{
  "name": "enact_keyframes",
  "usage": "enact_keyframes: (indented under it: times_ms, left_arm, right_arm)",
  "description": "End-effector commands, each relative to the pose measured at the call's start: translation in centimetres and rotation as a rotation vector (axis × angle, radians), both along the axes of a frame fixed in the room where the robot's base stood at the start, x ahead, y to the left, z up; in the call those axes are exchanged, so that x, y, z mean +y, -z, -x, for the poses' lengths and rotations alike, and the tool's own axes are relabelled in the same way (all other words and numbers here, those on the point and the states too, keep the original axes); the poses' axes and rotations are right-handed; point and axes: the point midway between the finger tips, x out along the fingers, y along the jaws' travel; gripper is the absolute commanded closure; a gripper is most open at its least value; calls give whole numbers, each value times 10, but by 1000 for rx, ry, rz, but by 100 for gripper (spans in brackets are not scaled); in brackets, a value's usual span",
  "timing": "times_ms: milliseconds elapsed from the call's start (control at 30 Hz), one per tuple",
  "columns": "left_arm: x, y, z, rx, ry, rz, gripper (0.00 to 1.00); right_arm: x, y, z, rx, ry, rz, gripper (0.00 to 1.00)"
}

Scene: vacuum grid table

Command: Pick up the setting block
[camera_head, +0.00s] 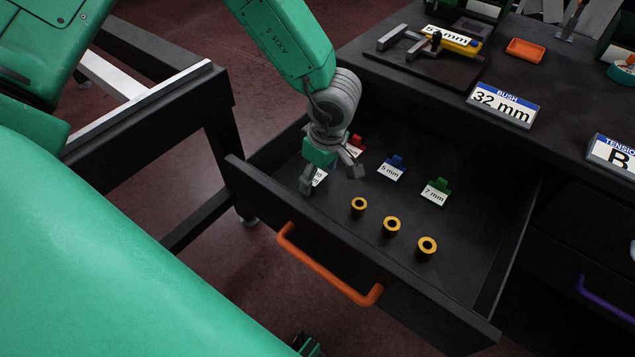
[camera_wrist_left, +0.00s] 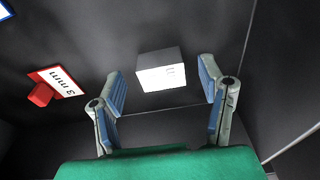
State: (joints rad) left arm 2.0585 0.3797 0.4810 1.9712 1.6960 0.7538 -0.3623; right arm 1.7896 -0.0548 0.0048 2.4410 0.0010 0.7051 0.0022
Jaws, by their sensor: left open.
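A grey block with a pale label face (camera_wrist_left: 161,72) lies between the spread fingers of my left gripper (camera_wrist_left: 160,84) in the left wrist view, apart from both. In the head view, part of a white label (camera_head: 319,177) shows behind the left gripper (camera_head: 331,180), which hides the rest. Beside it in the open drawer stand a red 3 mm block (camera_head: 357,144), also in the left wrist view (camera_wrist_left: 56,84), a blue 5 mm block (camera_head: 394,168) and a green 7 mm block (camera_head: 436,191). The left gripper is open and points down into the drawer.
Three yellow-topped dark bushings (camera_head: 391,226) stand near the drawer front. The drawer (camera_head: 470,268) has an orange handle (camera_head: 328,265). On the table above are a 32 mm bush sign (camera_head: 503,105), a small orange tray (camera_head: 526,50) and a dark fixture (camera_head: 425,65). The drawer's right side is clear.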

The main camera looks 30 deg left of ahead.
Motion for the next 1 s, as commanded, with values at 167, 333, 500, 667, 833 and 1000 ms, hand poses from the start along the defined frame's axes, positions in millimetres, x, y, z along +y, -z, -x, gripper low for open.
enact_keyframes:
  times_ms: [167,333,500,667,833,1000]
  left_arm:
    - [4,16,1,1,-1,4,37]
    - [5,15,1,0,-1,5,41]
    - [4,15,0,1,-1,4,97]
    - [3,15,0,1,-1,2,97]
    - [3,10,0,0,-1,3,97]
    - [4,-19,-1,-4,-1,4,97]
  right_arm:
    - [0,5,0,0,0,0,66]
    - [0,4,0,0,0,0,66]
    - [0,4,0,0,0,0,66]
    - [0,4,0,0,0,0,66]
    - [0,3,0,0,0,0,66]
    - [0,-7,0,0,0,0,66]
